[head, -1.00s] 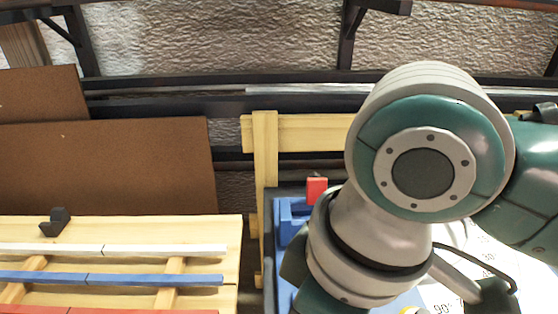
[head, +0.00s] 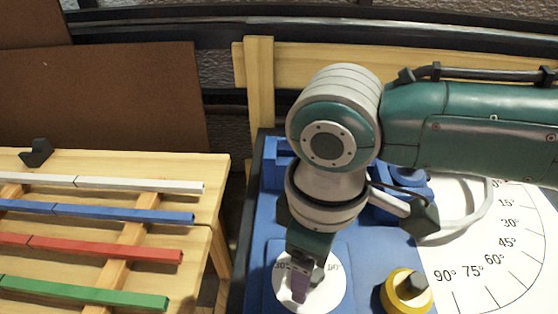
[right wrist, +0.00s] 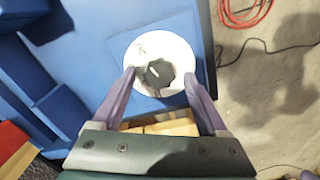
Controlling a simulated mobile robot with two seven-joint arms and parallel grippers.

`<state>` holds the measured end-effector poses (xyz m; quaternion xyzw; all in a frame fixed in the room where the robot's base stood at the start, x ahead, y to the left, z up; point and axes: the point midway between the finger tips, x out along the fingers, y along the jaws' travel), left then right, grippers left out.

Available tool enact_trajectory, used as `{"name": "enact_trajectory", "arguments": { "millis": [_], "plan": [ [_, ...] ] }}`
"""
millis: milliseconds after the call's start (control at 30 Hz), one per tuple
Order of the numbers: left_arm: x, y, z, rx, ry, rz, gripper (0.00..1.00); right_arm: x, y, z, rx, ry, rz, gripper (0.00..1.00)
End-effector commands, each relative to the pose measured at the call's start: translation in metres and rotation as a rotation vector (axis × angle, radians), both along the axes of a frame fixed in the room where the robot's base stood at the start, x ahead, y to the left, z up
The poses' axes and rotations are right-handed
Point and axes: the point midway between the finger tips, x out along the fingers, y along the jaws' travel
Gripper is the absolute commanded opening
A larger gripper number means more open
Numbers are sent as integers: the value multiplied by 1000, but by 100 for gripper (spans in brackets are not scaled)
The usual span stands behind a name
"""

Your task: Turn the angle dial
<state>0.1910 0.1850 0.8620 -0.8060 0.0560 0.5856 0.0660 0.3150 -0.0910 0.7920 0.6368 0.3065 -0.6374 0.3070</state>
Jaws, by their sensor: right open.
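The angle dial is a white disc (head: 335,285) with angle marks on a blue panel at the bottom middle of the head view. In the right wrist view the disc (right wrist: 178,50) carries a black ridged knob (right wrist: 158,74) with a white pointer line. My right gripper (head: 303,285) reaches down over the dial and hides part of it. In the right wrist view its two purple fingers (right wrist: 158,82) are spread on either side of the knob, with gaps showing. Whether they are level with the knob is hard to tell. My left gripper is not in view.
A yellow round piece with a black knob (head: 405,292) stands right of the dial. Beyond it lies a white angle chart (head: 470,260). White, blue, red and green laths (head: 90,291) lie on a wooden rack at the left. Red cable (right wrist: 245,14) shows on the floor.

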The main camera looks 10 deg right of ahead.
Motion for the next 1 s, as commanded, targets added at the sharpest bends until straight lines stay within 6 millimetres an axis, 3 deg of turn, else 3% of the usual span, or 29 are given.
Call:
{"name": "enact_trajectory", "arguments": {
  "millis": [333,1000],
  "plan": [
    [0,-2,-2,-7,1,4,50,0,0,-4,0,0,2,74],
    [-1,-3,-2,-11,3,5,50,0,0,-4,1,1,1,0]
  ]
}}
